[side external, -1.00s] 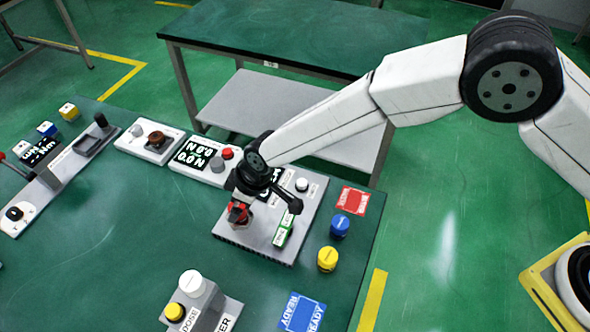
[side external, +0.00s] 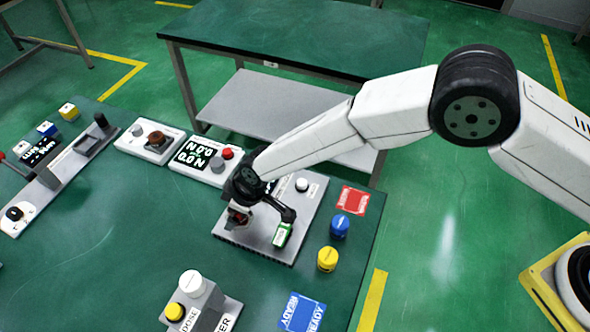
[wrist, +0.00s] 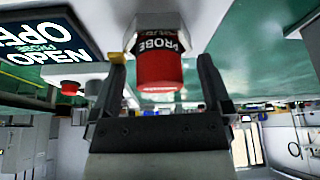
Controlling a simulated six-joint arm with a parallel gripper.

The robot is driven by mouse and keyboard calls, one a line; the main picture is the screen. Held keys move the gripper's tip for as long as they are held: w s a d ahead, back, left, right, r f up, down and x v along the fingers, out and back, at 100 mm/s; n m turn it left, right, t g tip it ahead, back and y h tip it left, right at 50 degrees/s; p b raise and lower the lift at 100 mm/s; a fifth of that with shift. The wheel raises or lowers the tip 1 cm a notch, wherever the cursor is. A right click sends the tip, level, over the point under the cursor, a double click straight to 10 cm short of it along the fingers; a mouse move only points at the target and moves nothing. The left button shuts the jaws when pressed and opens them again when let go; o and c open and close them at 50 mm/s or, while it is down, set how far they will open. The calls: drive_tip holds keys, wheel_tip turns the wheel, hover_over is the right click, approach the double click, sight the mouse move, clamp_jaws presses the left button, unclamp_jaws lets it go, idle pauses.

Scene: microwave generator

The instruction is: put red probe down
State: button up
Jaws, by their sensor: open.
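The red probe (wrist: 160,68), a red cylinder with a black band lettered PROBE, stands between the two fingers of my gripper (wrist: 161,62) in the wrist view. Gaps show between the probe and both fingers, so the gripper is open around it and not clamped. In the side view my gripper (side external: 240,216) is low over the left part of the grey instrument base (side external: 262,252). There the probe is mostly hidden by the gripper, and its exact seating cannot be told.
A display (wrist: 42,38) reading OPEN is at the left in the wrist view. A green-and-white block (side external: 282,235) and a white knob (side external: 302,185) are on the base. Blue (side external: 340,226) and yellow (side external: 327,259) cylinders stand to its right. The table in front is partly clear.

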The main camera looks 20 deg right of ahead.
clamp_jaws()
drive_tip(key=shift+r, duration=0.15)
drive_tip(key=shift+r, duration=0.4)
drive_tip(key=s+d+r, duration=0.8)
drive_tip(key=s+r, duration=0.3)
drive_tip(key=r, duration=0.1)
drive_tip(key=shift+d, duration=0.3)
idle(0.7)
